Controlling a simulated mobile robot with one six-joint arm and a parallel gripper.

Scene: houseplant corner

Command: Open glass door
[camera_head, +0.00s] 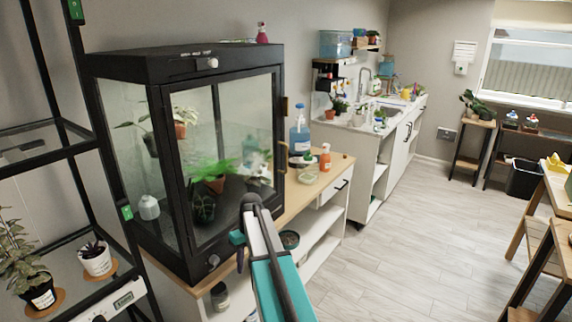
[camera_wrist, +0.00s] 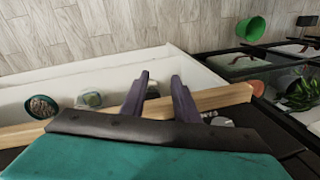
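The glass door (camera_head: 233,125) is the black-framed front pane of a tall plant cabinet (camera_head: 125,68) in the head view. It looks shut, flush with the cabinet frame. A small brass-coloured piece, perhaps its handle (camera_head: 263,160), shows near the door's right edge. My arm reaches up in front of the door's lower part. In the wrist view my gripper (camera_wrist: 159,84) has its two dark fingers apart, with nothing held between them. A wooden counter edge (camera_wrist: 225,97) passes behind the fingers. The handle is not clearly seen in the wrist view.
The wooden counter (camera_head: 318,183) right of the cabinet carries a blue bottle (camera_head: 300,138) and an orange bottle (camera_head: 325,160). A black shelf rack with potted plants (camera_head: 97,258) stands at the left. The floor (camera_head: 410,235) to the right is clear.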

